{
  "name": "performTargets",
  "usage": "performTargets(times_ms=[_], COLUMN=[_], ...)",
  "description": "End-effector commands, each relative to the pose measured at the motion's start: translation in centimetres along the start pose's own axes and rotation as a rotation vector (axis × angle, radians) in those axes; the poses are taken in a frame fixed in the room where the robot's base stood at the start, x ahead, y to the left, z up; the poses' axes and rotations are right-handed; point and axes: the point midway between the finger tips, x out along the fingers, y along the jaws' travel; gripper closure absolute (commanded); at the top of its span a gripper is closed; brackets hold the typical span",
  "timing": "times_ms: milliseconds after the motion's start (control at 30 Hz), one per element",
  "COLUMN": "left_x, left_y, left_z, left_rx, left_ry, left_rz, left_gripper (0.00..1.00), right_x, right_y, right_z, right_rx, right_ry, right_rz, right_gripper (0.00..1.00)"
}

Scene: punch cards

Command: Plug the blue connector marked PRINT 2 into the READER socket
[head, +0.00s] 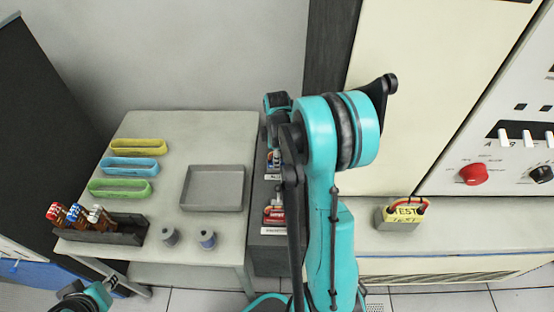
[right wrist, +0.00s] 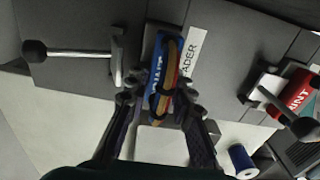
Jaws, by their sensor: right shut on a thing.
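The blue connector (right wrist: 157,62) shows part of the word PRINT and has an orange-brown cable over it. My right gripper (right wrist: 160,104) is shut on it. The connector lies beside a white label ending in ADER (right wrist: 193,52) on the dark panel; whether it is fully seated in the READER socket cannot be told. In the head view my right arm covers much of this spot. My left gripper (head: 80,301) is at the bottom left, partly cut off, its jaws unclear.
A red connector (right wrist: 301,92) marked PRINT sits farther along the panel. A metal lever (right wrist: 70,53) stands on the other side. A table holds a grey tray (head: 212,168), coloured trays, spools and a dark rack (head: 120,238). A yellow TEST block (head: 402,217) stands right.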

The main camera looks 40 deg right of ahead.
Motion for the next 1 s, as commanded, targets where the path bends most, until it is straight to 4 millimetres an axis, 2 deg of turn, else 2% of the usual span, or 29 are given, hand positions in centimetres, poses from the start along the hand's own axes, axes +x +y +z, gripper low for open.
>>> performTargets(times_ms=[367,400,500,833,1000], left_x=[0.6,0.6,0.5,0.5,0.5], left_y=[0.0,0.0,0.0,0.0,0.0], left_z=[0.4,0.4,0.4,0.4,0.4], left_rx=[0.000,0.000,0.000,0.000,0.000], left_ry=[0.000,0.000,0.000,0.000,0.000], left_rz=[0.000,0.000,0.000,0.000,0.000], left_gripper=[0.70,0.70,0.70,0.70,0.70], right_x=[0.8,0.9,0.8,0.7,-0.9], right_y=[0.0,0.0,0.0,0.0,0.0], right_z=[0.0,0.0,0.0,0.0,0.0], right_rx=[0.000,0.000,0.000,0.000,0.000], right_ry=[0.000,0.000,0.000,0.000,0.000], right_rz=[0.000,0.000,0.000,0.001,0.001], right_gripper=[1.00,0.75,0.53,0.53,0.53])
